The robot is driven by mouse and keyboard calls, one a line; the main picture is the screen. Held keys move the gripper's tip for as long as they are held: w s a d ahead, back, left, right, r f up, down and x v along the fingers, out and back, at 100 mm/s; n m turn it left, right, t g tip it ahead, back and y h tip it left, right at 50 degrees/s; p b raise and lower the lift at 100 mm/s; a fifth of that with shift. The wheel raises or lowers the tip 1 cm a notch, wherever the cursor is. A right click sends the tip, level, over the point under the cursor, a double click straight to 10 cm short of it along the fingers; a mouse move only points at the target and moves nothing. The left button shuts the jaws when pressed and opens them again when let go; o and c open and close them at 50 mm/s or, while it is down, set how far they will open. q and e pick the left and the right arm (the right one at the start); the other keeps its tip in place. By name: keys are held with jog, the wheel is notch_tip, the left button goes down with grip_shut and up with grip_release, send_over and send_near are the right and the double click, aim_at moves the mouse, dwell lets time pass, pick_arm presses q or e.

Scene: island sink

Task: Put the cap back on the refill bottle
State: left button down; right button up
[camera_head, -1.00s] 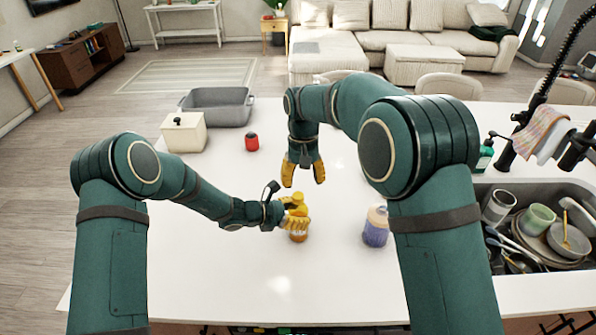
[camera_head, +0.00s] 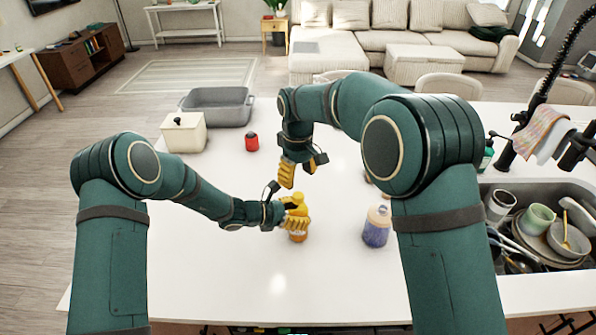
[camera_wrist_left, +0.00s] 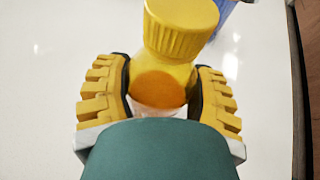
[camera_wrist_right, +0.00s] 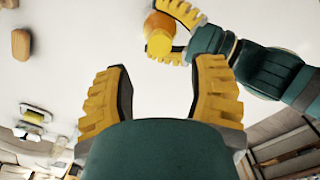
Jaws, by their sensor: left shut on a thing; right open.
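The refill bottle (camera_head: 298,233) is small, with orange contents and a yellow upper part. It stands upright on the white counter. My left gripper (camera_head: 296,212) is shut around it below the top, with a finger on each side in the left wrist view (camera_wrist_left: 160,88). A ribbed yellow cap (camera_wrist_left: 180,28) is on top of the bottle and also shows in the right wrist view (camera_wrist_right: 158,45). I cannot tell how tightly it sits. My right gripper (camera_head: 298,176) is open and empty, above and behind the bottle, apart from the cap.
A purple bottle with a pale top (camera_head: 376,227) stands to the right. A red jar (camera_head: 252,142), a cream canister (camera_head: 184,133) and a grey basin (camera_head: 217,106) are at the back left. A sink with dishes (camera_head: 540,235) is at the right. The front counter is clear.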

aim_at(298, 195)
jog(key=shift+f, duration=3.6)
grip_shut()
jog(key=shift+m, duration=0.9)
grip_release()
jog(key=shift+r, duration=0.1)
